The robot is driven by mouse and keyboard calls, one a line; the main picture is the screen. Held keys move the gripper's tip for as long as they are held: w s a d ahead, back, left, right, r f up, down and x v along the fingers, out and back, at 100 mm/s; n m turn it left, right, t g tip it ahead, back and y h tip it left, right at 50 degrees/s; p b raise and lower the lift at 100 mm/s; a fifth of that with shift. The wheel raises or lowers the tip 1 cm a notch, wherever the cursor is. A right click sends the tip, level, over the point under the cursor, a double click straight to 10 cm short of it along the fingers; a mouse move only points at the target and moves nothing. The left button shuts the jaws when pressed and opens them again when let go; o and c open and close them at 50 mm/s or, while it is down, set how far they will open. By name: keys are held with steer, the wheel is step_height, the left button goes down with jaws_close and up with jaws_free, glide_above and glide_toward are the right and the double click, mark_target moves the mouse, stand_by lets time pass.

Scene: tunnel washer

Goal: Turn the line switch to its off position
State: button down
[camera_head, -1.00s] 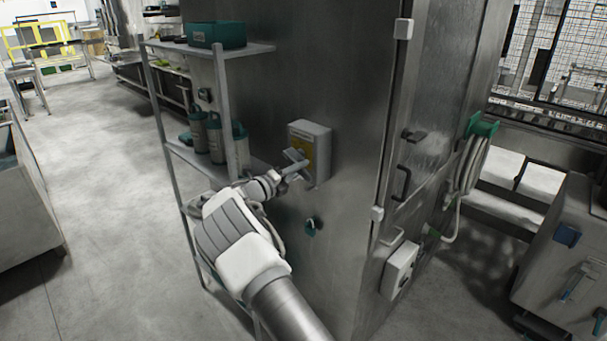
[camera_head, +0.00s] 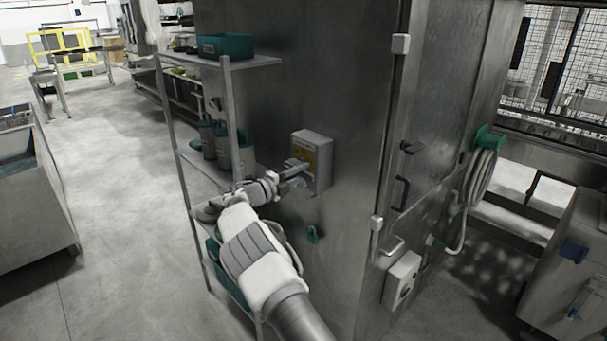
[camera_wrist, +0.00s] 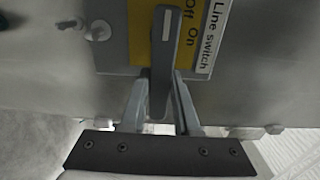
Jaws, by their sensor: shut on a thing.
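The line switch (camera_head: 315,146) is a light grey box on the dark metal wall of the cabinet. In the wrist view its yellow plate (camera_wrist: 142,35) carries the words "Off" and "On" beside a white "Line switch" label (camera_wrist: 213,38). The dark grey switch handle (camera_wrist: 164,55), with a pale stripe, stands over the plate, beside these words. I cannot tell which word it is set to. My gripper (camera_wrist: 160,95) is shut on the handle, one finger on each side. In the head view my gripper (camera_head: 297,171) reaches the box from the left and hides part of it.
A metal shelf (camera_head: 255,62) with a teal bin (camera_head: 226,46) and bottles stands close left of my arm. A hose reel (camera_head: 487,138) hangs at right. Open floor lies left.

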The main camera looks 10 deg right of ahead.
steer(key=shift+r, duration=0.1)
stand_by(0.4)
steer(key=c, duration=0.6)
jaws_free()
steer(key=shift+c, duration=0.2)
steer(key=b+v, duration=0.3)
steer(key=v, duration=1.4)
steer(key=shift+a, duration=0.15)
steer(key=shift+s+r, duration=0.1)
